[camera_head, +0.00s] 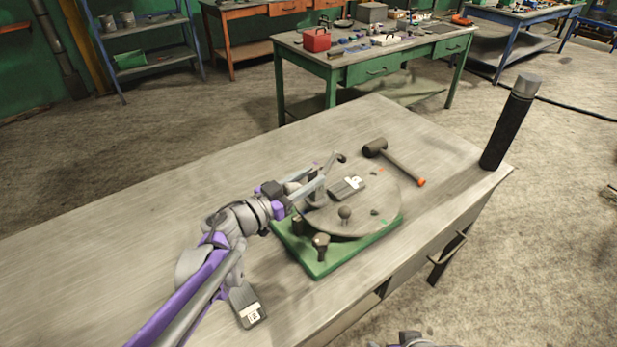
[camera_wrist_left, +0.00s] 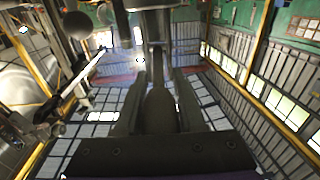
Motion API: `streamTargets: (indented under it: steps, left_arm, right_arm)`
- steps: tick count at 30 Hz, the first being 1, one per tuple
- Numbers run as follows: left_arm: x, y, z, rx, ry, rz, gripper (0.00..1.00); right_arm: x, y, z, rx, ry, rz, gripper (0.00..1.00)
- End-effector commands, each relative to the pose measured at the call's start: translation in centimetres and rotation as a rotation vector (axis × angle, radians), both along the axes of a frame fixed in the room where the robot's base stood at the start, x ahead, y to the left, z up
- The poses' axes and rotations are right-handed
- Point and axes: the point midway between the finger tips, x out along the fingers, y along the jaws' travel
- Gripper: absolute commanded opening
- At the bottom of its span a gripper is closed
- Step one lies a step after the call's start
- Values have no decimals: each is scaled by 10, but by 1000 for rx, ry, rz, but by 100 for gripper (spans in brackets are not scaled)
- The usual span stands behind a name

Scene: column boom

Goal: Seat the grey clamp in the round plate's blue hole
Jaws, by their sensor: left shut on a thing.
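The round grey plate (camera_head: 368,225) lies on a green base (camera_head: 325,262) on the workbench. Small red and green marks show on its right part; I cannot make out a blue hole. My left gripper (camera_head: 312,190) reaches in from the left over the plate's left edge and is shut on a grey piece, apparently the clamp (camera_head: 329,168). In the left wrist view, my left gripper's fingers (camera_wrist_left: 160,95) flank a dark grey body of the clamp (camera_wrist_left: 160,112). I cannot tell whether the clamp touches the plate. My right gripper's fingers do not show.
Dark knobs (camera_head: 321,243) stand at the base's near left, and a ball knob (camera_head: 345,213) on the plate. A labelled grey block (camera_head: 348,187) lies on the plate; another (camera_head: 247,304) lies nearer. A mallet (camera_head: 400,164) lies behind right. A black cylinder (camera_head: 509,125) stands at the right edge.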

Motion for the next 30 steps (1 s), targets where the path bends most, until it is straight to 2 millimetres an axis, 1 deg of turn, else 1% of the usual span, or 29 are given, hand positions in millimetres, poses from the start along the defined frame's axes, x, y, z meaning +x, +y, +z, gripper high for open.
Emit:
streamTargets:
  steps: [25, 30]
  left_arm:
    - [0, 0, -25, -2, 1, 0, 0]
    - [0, 0, -25, -2, -1, 0, 0]
  right_arm:
    - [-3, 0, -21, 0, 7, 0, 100]
    - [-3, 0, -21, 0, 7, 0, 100]
